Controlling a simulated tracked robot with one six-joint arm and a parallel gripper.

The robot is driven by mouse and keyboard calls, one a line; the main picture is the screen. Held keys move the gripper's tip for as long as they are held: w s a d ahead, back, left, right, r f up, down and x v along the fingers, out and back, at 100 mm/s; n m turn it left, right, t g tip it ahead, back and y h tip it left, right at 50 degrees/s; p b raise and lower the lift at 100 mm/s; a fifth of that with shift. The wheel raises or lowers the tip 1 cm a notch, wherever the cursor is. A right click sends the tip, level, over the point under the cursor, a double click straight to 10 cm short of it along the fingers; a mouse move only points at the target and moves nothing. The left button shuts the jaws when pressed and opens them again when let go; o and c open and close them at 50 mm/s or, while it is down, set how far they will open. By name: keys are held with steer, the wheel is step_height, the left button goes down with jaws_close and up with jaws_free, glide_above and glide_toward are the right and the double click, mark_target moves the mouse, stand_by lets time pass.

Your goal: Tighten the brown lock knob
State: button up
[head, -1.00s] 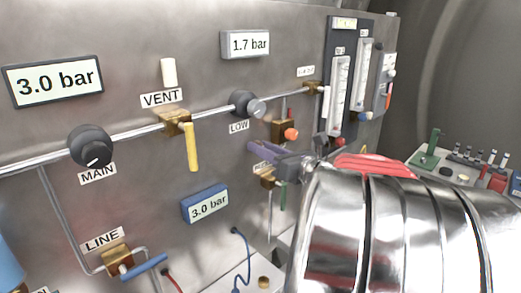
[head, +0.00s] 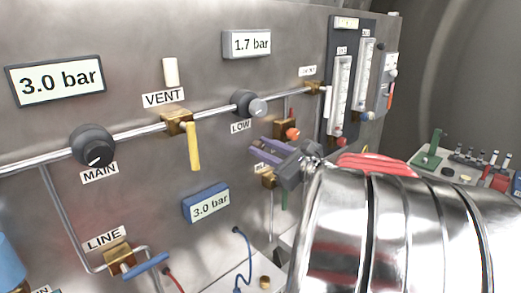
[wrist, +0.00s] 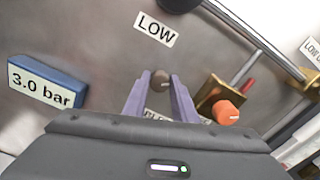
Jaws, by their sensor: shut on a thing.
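The brown lock knob (wrist: 161,79) is small and round on the steel panel below the LOW label. In the wrist view it sits between the tips of my gripper's two purple fingers (wrist: 160,82), with a pale mark on its face. My gripper is shut on it. In the head view my gripper (head: 267,148) reaches the panel from the right, and its fingers hide the knob there.
An orange knob on a brass block (wrist: 228,112) is close to the right of my fingers. The LOW regulator (head: 248,104) and a pipe run above. A blue 3.0 bar display (head: 206,203) is to the left. Flowmeters (head: 341,95) stand at the upper right.

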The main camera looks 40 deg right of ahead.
steer(key=n, duration=0.6)
steer(key=shift+a+f, duration=0.1)
steer(key=shift+a, duration=0.05)
steer(key=n, duration=0.5)
steer(key=shift+f+n, duration=0.1)
steer(key=shift+n, duration=0.2)
steer(key=shift+a, duration=0.1)
steer(key=o, duration=1)
steer(key=shift+o, duration=0.2)
steer(key=s, duration=1.3)
steer(key=shift+s+d, duration=0.3)
steer(key=shift+s, duration=0.1)
